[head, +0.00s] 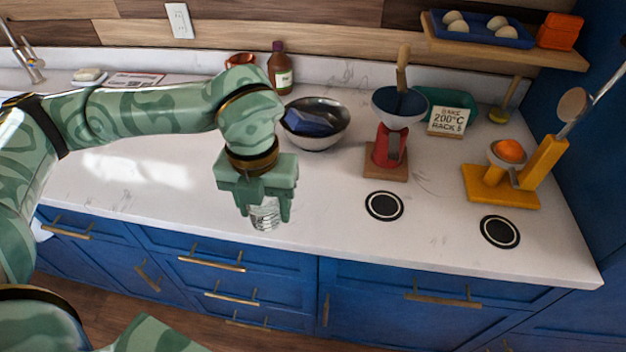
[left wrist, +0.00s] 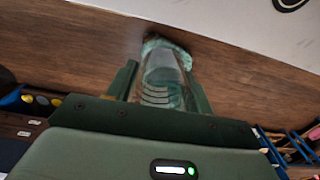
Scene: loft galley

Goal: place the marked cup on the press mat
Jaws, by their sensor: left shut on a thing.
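A round black mat with a white ring (head: 500,232) lies in front of the yellow citrus press (head: 515,180), to the right. A similar round mat (head: 384,206) lies in front of the red grinder (head: 390,148), closer to the cup. My right gripper is not in view.
A dark bowl (head: 328,137) with a blue thing in it and a brown bottle (head: 281,72) stand behind the gripper. A sign (head: 449,122) leans by a green tray at the back. The counter front (head: 330,220) between cup and nearer mat is clear.

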